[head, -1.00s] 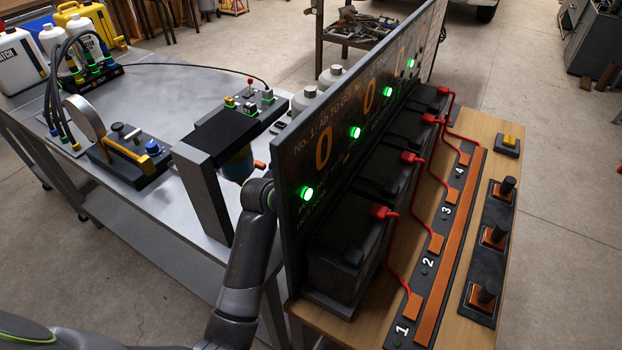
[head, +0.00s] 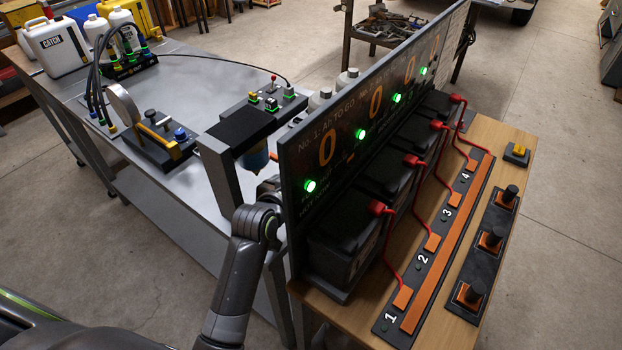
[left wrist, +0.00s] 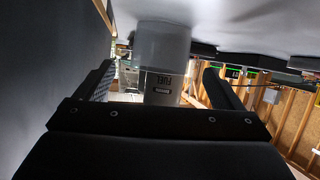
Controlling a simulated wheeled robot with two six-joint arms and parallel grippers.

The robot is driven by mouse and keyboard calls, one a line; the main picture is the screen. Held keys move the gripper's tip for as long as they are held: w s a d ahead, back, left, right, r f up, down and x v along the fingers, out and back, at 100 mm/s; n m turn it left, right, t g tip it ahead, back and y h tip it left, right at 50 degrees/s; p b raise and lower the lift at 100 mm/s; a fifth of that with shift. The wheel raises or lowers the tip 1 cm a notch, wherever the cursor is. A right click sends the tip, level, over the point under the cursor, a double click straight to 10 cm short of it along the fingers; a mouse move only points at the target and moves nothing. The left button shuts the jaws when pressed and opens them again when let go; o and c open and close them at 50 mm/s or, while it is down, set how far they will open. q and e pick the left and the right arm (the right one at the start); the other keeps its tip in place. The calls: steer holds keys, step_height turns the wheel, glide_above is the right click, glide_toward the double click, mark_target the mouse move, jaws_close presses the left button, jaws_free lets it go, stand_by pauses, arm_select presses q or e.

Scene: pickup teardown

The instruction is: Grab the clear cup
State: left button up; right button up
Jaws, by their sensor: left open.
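The clear cup (head: 255,159), bluish with amber contents, hangs under the black block of a stand on the metal bench in the head view. My left arm reaches up beside it, and the panel hides my left gripper there. In the left wrist view my left gripper (left wrist: 157,72) is open. A pale grey cylinder (left wrist: 162,45) with a label below it shows between and beyond the fingers. I cannot tell whether this is the cup or a bottle behind it, or whether a finger touches it. My right gripper is not in view.
White bottles (head: 347,78) stand beyond the stand (head: 222,170). A clamp fixture (head: 150,140) sits to its left.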

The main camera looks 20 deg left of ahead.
arm_select(q)
steer(key=shift+x, duration=1.1)
steer(key=shift+w+d+f, duration=0.1)
steer(key=shift+w+f, duration=0.1)
steer(key=shift+w, duration=0.4)
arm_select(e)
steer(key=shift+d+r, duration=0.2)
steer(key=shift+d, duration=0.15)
arm_select(q)
steer(key=shift+c, duration=1)
steer(key=c, duration=0.9)
steer(key=shift+o, duration=0.2)
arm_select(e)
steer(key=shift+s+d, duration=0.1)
arm_select(q)
steer(key=shift+r, duration=0.1)
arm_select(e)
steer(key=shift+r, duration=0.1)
